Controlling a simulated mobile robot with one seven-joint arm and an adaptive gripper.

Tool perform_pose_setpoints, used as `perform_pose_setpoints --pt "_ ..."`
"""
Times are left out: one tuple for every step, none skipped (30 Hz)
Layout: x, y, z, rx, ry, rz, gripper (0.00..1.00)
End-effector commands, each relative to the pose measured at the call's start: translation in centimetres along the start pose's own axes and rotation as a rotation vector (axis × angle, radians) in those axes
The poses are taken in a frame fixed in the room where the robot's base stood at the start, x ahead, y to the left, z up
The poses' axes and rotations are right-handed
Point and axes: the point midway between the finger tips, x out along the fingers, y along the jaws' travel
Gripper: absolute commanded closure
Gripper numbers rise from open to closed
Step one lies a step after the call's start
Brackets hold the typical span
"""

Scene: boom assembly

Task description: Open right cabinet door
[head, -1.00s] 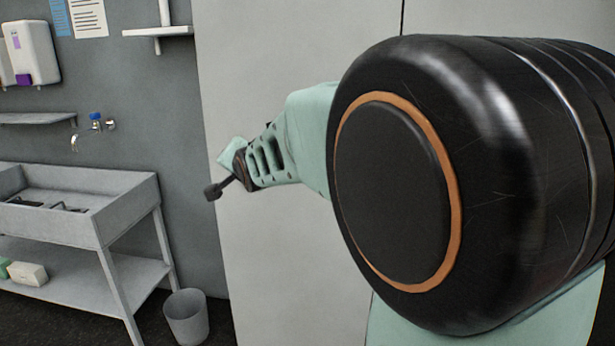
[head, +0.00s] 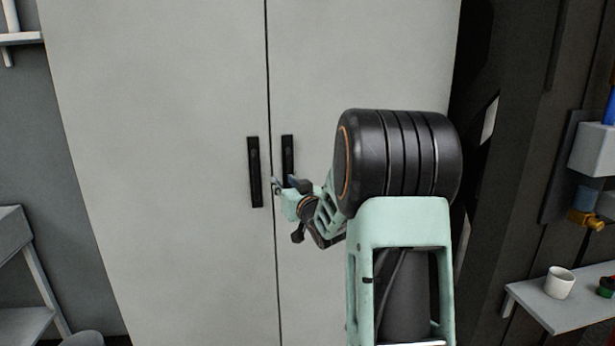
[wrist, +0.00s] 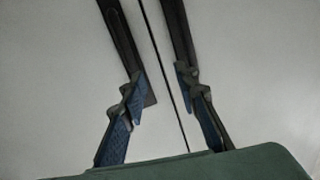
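A tall light grey cabinet fills the middle of the head view, with a left door (head: 160,90) and a right door (head: 360,60) meeting at a dark vertical seam. Both doors look shut. The black right handle (head: 288,155) stands right of the seam, its lower end partly hidden by my gripper (head: 282,187). The black left handle (head: 255,172) is just left of the seam. In the wrist view my gripper (wrist: 160,88) is open, its blue-padded fingers spread. The left finger overlaps the left handle (wrist: 118,40), the right finger the right handle (wrist: 178,35); contact cannot be told.
A grey bench (head: 18,245) stands at the left edge, with a shelf (head: 18,38) on the wall above. At the right, a shelf (head: 540,305) holds a white cup (head: 559,282). Dark wall panels stand right of the cabinet.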

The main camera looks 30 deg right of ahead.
Motion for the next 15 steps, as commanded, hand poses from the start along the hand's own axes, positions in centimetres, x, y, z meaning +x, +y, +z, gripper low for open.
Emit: perform_pose_setpoints --pt "-0.2 1.2 0.4 -0.013 0.011 0.007 0.72" --pt "-0.3 1.6 0.5 -0.020 0.018 0.006 0.72" --pt "-0.4 2.1 0.6 -0.027 0.025 0.008 0.72" --pt "-0.5 2.4 0.6 -0.033 0.030 0.008 0.72" --pt "-0.5 2.5 0.6 -0.037 0.034 0.008 0.72" --pt "-0.5 2.7 0.6 -0.041 0.038 0.008 0.72" --pt "-0.5 2.8 0.6 -0.043 0.040 0.008 0.72" --pt "-0.4 2.9 0.5 -0.044 0.041 0.008 0.72" --pt "-0.2 2.9 0.5 -0.045 0.042 0.008 0.72" --pt "0.1 2.9 0.5 -0.045 0.042 0.008 0.72" --pt "0.4 2.9 0.5 -0.045 0.042 0.008 0.72" --pt "0.9 2.9 0.5 -0.045 0.043 0.007 0.72" --pt "1.3 2.9 0.4 -0.045 0.042 0.007 0.72" --pt "1.8 2.9 0.4 -0.045 0.041 0.007 0.72" --pt "2.4 2.9 0.4 -0.045 0.041 0.007 0.72"
